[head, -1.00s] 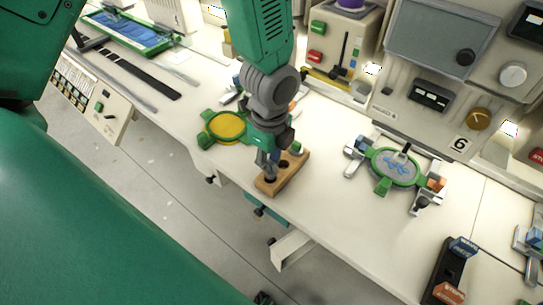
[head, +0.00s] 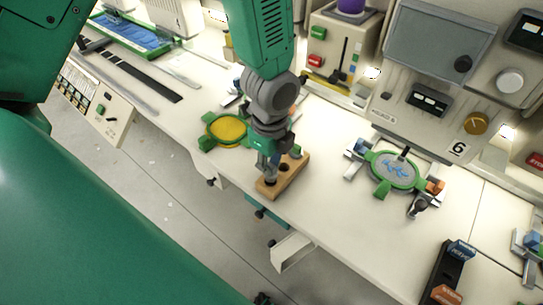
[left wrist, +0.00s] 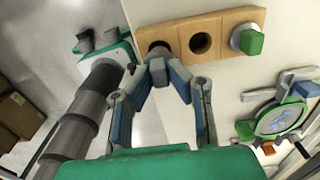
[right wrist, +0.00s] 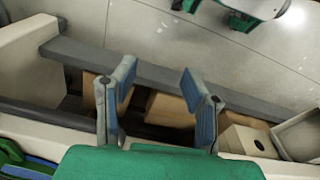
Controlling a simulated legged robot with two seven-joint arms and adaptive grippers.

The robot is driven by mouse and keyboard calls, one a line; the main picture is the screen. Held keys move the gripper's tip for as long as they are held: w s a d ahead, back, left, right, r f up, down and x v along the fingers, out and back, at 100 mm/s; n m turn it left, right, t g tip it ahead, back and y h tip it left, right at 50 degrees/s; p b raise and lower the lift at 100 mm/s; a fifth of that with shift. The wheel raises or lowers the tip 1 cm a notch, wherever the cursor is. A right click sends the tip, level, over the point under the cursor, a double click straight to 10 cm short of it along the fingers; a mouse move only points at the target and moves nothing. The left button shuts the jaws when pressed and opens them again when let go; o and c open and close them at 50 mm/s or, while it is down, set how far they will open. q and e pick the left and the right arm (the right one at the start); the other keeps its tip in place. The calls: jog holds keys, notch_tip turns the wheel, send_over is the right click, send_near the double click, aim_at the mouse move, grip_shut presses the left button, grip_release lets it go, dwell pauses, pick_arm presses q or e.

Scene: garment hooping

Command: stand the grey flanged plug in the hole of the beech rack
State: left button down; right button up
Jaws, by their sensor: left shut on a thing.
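The beech rack (head: 289,178) lies at the table's front edge, with holes in a row along it. My left gripper (left wrist: 158,66) is shut at the rack's end hole. The grey plug (left wrist: 159,50) is at its fingertips, mostly hidden by them; I cannot tell how deep it sits in the hole. The middle hole (left wrist: 201,43) is empty. A green-topped grey piece (left wrist: 249,41) stands at the rack's other end. In the head view my left gripper (head: 269,176) comes down over the rack's near end. My right gripper (right wrist: 159,77) is open and empty, away from the rack.
A green hoop with yellow cloth (head: 228,129) lies left of the rack. Another hoop with a blue motif (head: 394,171) lies to the right. A black holder (head: 443,276) stands at the front right. Bare tabletop (head: 345,205) lies between. Boxes (right wrist: 168,110) sit below my right gripper.

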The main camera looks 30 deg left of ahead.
aim_at(271, 165)
pick_arm(q)
jog(key=shift+p, duration=0.35)
dwell(0.4)
jog(key=shift+f+b, duration=0.85)
jog(key=shift+f, duration=0.55)
jog(key=c, duration=1.4)
grip_release()
jog(key=shift+c, duration=0.2)
jog(key=shift+r, duration=0.2)
notch_tip(271, 165, up, 12)
jog(key=shift+f, duration=0.25)
